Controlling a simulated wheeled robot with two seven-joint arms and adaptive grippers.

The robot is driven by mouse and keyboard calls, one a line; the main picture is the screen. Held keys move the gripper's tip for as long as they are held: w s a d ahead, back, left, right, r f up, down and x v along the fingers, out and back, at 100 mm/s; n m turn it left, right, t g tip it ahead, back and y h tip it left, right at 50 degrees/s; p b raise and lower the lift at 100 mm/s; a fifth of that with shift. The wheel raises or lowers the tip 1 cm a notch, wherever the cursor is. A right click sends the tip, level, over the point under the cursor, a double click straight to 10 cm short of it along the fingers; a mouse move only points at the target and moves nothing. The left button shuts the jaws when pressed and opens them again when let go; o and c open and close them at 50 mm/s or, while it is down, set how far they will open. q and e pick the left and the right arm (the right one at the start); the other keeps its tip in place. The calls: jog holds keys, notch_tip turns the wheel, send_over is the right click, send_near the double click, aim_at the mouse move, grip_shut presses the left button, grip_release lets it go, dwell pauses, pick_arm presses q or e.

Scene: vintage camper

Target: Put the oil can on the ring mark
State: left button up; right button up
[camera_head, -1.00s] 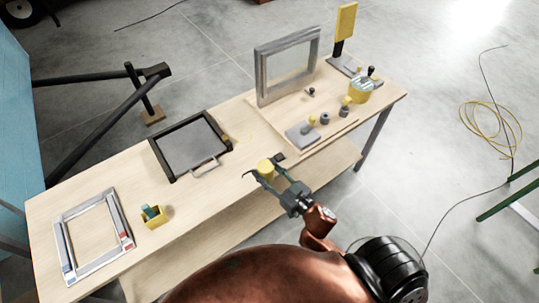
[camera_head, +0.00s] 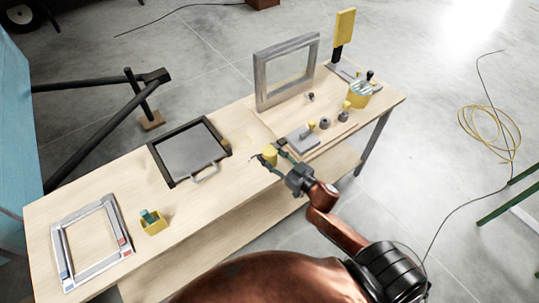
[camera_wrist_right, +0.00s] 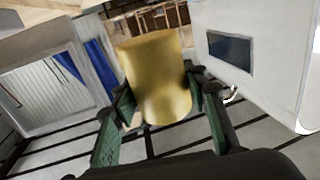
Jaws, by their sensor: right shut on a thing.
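A plain yellow cylinder, which I take for the oil can (camera_head: 270,153), is at the front edge of the workbench, near the left end of the thin board. My right gripper (camera_head: 272,155) reaches in from the front and is shut on it, one finger on each side. In the right wrist view the can (camera_wrist_right: 157,85) stands between the green-sided fingers (camera_wrist_right: 160,110) and fills the middle. I cannot tell whether its base touches the bench. My left gripper is not in view.
On the bench (camera_head: 215,215), a dark-rimmed tray (camera_head: 190,148) lies left of the can. A flat frame (camera_head: 92,243) and a yellow box (camera_head: 152,226) are further left. The board (camera_head: 335,138) carries small parts, with an upright grey frame (camera_head: 264,82) behind. A yellow cup (camera_head: 359,98) stands far right.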

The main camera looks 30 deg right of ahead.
jog(key=w+d+f, duration=0.1)
jog(key=w+f, duration=0.1)
jog(key=w+d+f+b, duration=0.1)
jog(key=w+d+f, duration=0.2)
jog(key=w+f, duration=0.1)
jog(key=shift+w+d+f, duration=0.15)
jog(key=shift+w+f, duration=0.25)
jog(key=shift+w+d+f+b, duration=0.1)
jog(key=shift+w+f+b, duration=0.15)
jog(key=shift+f, duration=0.35)
jog(key=shift+w+d+f+b, duration=0.1)
jog(key=shift+f+b, duration=0.15)
jog(key=shift+f, duration=0.35)
jog(key=shift+f+p, duration=0.4)
jog(key=shift+f, duration=0.05)
jog(key=shift+f, duration=0.1)
jog(key=shift+f, duration=0.15)
jog(key=o, duration=1.3)
